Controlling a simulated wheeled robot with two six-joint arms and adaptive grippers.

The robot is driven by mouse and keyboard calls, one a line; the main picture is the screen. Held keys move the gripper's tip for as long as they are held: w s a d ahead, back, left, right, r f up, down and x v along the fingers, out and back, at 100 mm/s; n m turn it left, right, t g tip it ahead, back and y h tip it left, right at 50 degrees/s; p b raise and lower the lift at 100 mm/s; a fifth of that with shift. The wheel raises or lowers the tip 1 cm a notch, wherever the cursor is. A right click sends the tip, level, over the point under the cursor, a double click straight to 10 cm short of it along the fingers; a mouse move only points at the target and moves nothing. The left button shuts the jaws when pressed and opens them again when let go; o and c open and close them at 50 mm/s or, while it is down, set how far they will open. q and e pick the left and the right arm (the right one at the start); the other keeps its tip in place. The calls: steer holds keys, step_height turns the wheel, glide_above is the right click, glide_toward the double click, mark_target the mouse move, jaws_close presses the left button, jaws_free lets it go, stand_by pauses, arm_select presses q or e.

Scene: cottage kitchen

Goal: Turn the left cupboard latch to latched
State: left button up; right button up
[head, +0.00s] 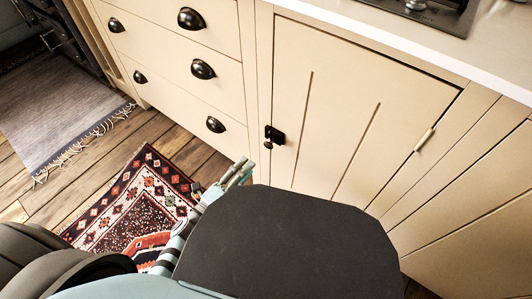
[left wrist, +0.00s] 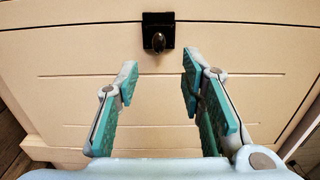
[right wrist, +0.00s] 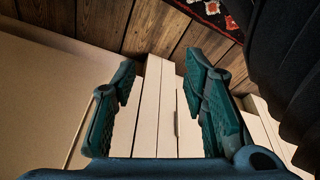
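In the left wrist view the latch (left wrist: 158,22) is a dark plate with a rounded knob (left wrist: 158,42), straight ahead of the fingers. My left gripper (head: 242,170) is short of the door, below and left of the latch in the head view. In its wrist view the left gripper (left wrist: 157,72) is open and empty, apart from the latch. My right gripper (right wrist: 160,72) is open and empty, facing cream boards; the head view does not show it.
Drawers with black cup pulls (head: 203,69) stand left of the door. A worktop (head: 410,35) with a dark hob runs above. A patterned red rug (head: 135,205) and a grey fringed rug (head: 50,105) lie on the wooden floor. My dark body part hides the door's lower area.

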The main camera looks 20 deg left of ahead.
mark_target(267, 148)
arm_select(q)
steer(key=b+x, duration=0.2)
steer(key=x, duration=0.7)
steer(key=shift+w+d+f, duration=0.1)
steer(key=shift+w, duration=0.3)
steer(key=shift+w+d, duration=0.1)
steer(key=shift+w, duration=0.1)
arm_select(e)
steer(key=v, duration=0.5)
steer(key=shift+w+a+r, duration=0.2)
steer(key=shift+w+r, duration=0.15)
steer(key=shift+r, duration=0.05)
arm_select(q)
steer(key=shift+c, duration=0.3)
jaws_close()
